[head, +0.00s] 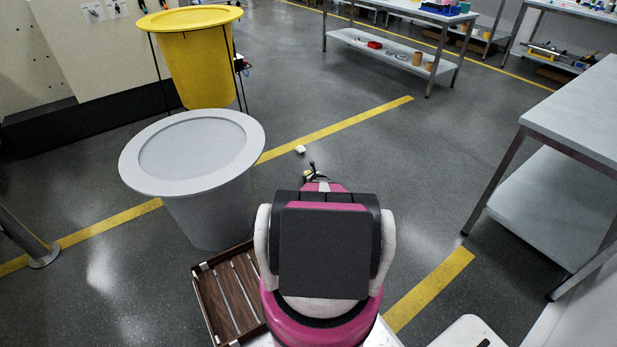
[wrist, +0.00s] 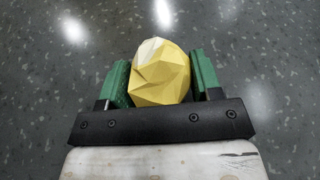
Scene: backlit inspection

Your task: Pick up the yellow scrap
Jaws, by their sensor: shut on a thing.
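The yellow scrap (wrist: 162,78) is a crumpled, faceted lump with a pale patch at its upper left. In the wrist view it sits between the green finger pads of my gripper (wrist: 160,84), which is shut on it. In the head view my gripper (head: 312,172) shows small beyond my pink and dark arm, with a bit of the yellow scrap (head: 307,174) at its fingers. Grey floor lies behind the scrap; how high it is held I cannot tell.
A small white piece (head: 300,149) lies on the floor just beyond my gripper. A grey bin (head: 247,130) and a yellow bin (head: 197,72) stand at left, a slatted wooden crate (head: 208,303) near my base. A table (head: 580,110) stands at right. The middle floor is clear.

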